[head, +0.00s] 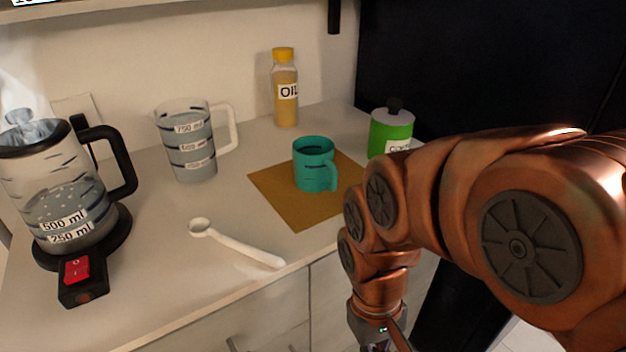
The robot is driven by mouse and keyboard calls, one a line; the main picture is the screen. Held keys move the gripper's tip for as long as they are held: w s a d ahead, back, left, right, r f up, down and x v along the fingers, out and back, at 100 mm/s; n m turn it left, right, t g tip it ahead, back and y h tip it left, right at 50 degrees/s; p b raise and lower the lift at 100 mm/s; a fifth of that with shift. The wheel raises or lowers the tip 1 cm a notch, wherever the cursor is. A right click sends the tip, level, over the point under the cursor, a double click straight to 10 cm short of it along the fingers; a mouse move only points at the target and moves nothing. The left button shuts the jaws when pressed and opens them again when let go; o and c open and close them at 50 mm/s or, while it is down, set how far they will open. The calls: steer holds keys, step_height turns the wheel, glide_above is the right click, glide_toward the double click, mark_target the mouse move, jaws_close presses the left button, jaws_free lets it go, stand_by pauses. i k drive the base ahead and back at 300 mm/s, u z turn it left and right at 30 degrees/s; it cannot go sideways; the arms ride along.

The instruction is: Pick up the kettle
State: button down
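The kettle (60,190) stands at the left of the counter. It is clear, with a black handle (112,160) on its right side, and it holds bubbling water near the 500 ml and 250 ml marks. Steam rises from its top. It sits on a black base (95,250) with a red switch (77,270). My gripper (382,345) is at the bottom edge of the head view, in front of the counter and far to the right of the kettle. Its fingers are mostly cut off by the frame.
A measuring jug (190,150) with water stands right of the kettle. A white spoon (235,243) lies near the front edge. A teal mug (312,165) stands on a brown mat (290,208). An oil bottle (285,95) and green canister (388,135) stand behind.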

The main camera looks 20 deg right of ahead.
mark_target(57, 190)
steer(key=z, duration=1.25)
steer(key=k, duration=1.45)
steer(key=u, duration=2.4)
